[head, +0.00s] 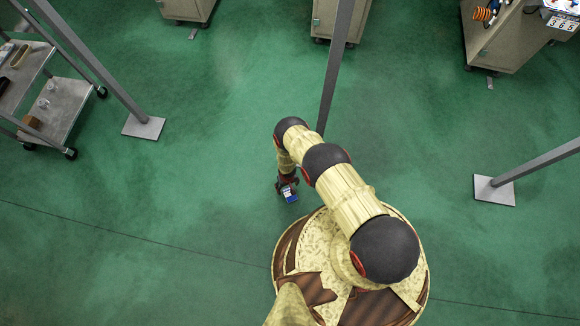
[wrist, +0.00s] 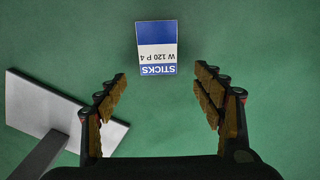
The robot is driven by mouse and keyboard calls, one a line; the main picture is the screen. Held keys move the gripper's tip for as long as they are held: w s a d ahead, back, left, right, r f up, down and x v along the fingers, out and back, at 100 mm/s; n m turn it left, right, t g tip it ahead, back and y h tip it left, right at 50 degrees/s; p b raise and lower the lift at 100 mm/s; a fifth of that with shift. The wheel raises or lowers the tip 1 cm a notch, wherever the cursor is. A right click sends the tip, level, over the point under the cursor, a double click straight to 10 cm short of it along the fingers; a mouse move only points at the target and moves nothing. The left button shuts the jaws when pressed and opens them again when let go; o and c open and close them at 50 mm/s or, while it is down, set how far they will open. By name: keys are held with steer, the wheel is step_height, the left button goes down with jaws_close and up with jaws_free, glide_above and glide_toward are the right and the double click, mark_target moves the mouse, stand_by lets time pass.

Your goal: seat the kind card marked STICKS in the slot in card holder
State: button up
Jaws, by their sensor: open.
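The kind card (wrist: 157,36), blue and white, shows in the wrist view with STICKS and W 120 P 4 printed upside down. It appears just beyond my fingertips, between them sideways, and neither finger touches it. My gripper (wrist: 162,76) is open, with a gap on both sides of the card. In the head view, my gripper (head: 286,183) hangs over the green floor, with the small blue and white card (head: 290,196) at its end. I cannot tell whether the card lies on the floor or is above it. I cannot make out the card holder in either view.
A grey post foot (wrist: 30,108) stands at the left in the wrist view. In the head view, post feet (head: 143,127) and (head: 494,190) flank open floor. A shelf cart (head: 62,108) is at left. Cabinets (head: 340,20) line the back, with goods on the right one (head: 510,40).

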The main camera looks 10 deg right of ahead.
mark_target(289, 190)
steer(key=shift+d+f+b, duration=0.15)
steer(key=shift+f+b, duration=1.45)
steer(key=shift+f, duration=0.9)
steer(key=shift+s+f, duration=0.1)
steer(key=shift+f, duration=0.15)
steer(key=shift+c, duration=0.9)
steer(key=c, duration=0.8)
steer(key=shift+c, duration=1.1)
steer(key=shift+s, duration=0.1)
steer(key=shift+c, duration=0.5)
steer(key=shift+d+r, duration=0.1)
steer(key=shift+r, duration=0.05)
